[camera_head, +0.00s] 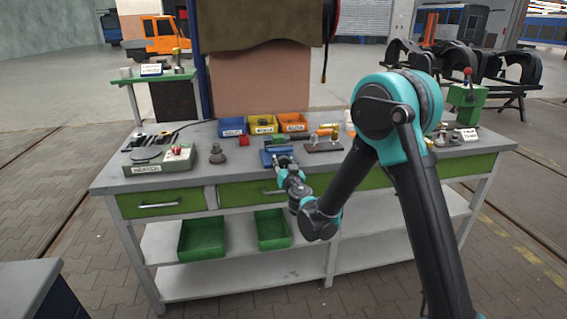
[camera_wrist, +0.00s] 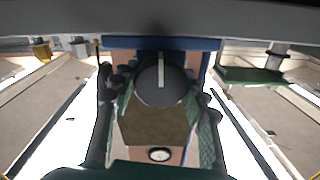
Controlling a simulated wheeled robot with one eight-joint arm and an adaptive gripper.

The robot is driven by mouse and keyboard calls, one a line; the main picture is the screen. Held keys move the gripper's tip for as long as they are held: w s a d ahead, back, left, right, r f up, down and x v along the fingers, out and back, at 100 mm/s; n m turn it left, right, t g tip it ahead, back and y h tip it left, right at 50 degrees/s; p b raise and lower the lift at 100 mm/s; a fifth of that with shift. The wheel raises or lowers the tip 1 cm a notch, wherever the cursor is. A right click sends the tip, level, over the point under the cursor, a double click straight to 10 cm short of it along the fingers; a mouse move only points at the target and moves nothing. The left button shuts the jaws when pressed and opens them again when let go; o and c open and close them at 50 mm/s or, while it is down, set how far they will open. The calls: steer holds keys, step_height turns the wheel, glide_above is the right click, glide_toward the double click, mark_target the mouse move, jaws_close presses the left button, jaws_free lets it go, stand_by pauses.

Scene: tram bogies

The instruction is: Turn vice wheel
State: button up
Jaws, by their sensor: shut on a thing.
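The blue vice (camera_head: 270,157) stands at the front middle of the workbench, partly hidden by my gripper (camera_head: 285,164), which reaches its front side from below right. In the wrist view, the vice wheel (camera_wrist: 160,85) is a dark grey disc with a pale bar down its upper face. The fingers of my gripper (camera_wrist: 158,92) stand at its left and right sides and are shut on it. A blue part of the vice (camera_wrist: 160,43) runs across behind the wheel. The exact finger contact is hard to make out.
The workbench (camera_head: 205,182) holds blue, yellow and orange bins (camera_head: 263,125) behind the vice. A holder with small tools (camera_head: 323,146) is close on the right.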

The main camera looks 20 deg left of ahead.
steer(key=shift+n, duration=0.4)
steer(key=shift+c, duration=0.3)
steer(key=n, duration=0.5)
steer(key=shift+s+a+n, duration=0.1)
steer(key=shift+n, duration=0.2)
steer(key=n, duration=0.6)
steer(key=shift+s+a+f, duration=0.1)
steer(key=o, duration=1.2)
steer(key=shift+c, duration=0.2)
